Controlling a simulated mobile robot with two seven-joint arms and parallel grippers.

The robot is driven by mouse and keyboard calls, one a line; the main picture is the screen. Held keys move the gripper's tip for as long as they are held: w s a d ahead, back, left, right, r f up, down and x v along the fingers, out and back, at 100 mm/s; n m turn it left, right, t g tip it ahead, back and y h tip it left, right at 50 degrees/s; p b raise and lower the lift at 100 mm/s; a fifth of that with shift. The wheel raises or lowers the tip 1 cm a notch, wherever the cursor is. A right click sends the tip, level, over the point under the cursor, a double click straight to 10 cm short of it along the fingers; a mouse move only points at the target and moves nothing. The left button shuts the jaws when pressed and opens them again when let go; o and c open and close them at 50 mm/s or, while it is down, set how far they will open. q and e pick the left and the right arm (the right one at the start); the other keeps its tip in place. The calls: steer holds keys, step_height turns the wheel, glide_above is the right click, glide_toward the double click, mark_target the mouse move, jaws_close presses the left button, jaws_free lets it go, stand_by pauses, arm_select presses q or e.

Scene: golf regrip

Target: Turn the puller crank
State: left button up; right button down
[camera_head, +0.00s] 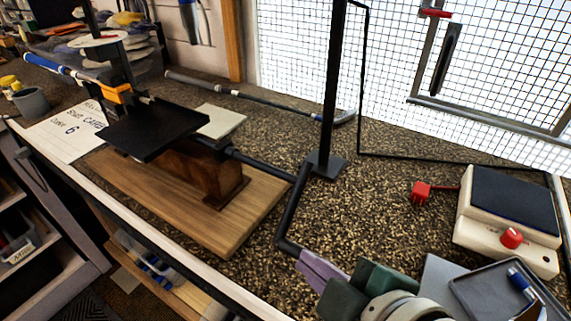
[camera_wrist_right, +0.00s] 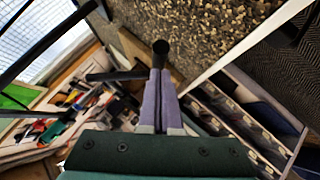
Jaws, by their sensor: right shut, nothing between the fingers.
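The puller (camera_head: 168,128) stands on a wooden board, with a black plate on top and a dark wooden block below. Its black shaft runs right to the crank (camera_head: 294,207), whose arm slopes down toward the front. The crank's short handle ends at my right gripper (camera_head: 313,266). In the right wrist view the right gripper (camera_wrist_right: 160,76) has its purple fingers together, with nothing between them. The round black end of the crank handle (camera_wrist_right: 160,47) shows just beyond the fingertips. I cannot tell whether they touch. My left gripper is not in view.
The wooden board (camera_head: 240,222) lies along the bench's front edge. A black post (camera_head: 329,120) stands behind the crank. A cream device with a red knob (camera_head: 511,238) and a grey tray (camera_head: 478,291) are at the right. The speckled bench around the crank is mostly clear.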

steer(key=f+t+b, duration=0.1)
steer(key=b, duration=0.1)
steer(key=w+d+f+n+t+b, duration=0.1)
steer(key=b, duration=0.2)
steer(key=f+n+t+h+b, duration=0.1)
steer(key=f+b, duration=0.1)
steer(key=b, duration=0.1)
steer(key=shift+w+d, duration=0.25)
steer(key=shift+w, duration=0.15)
steer(key=shift+w+d+n+t+b, duration=0.1)
steer(key=shift+n+t+b, duration=0.2)
steer(key=shift+t+b, duration=0.2)
steer(key=shift+w+d+f+b, duration=0.1)
steer(key=shift+w+d+b, duration=0.15)
steer(key=shift+w+b, duration=0.25)
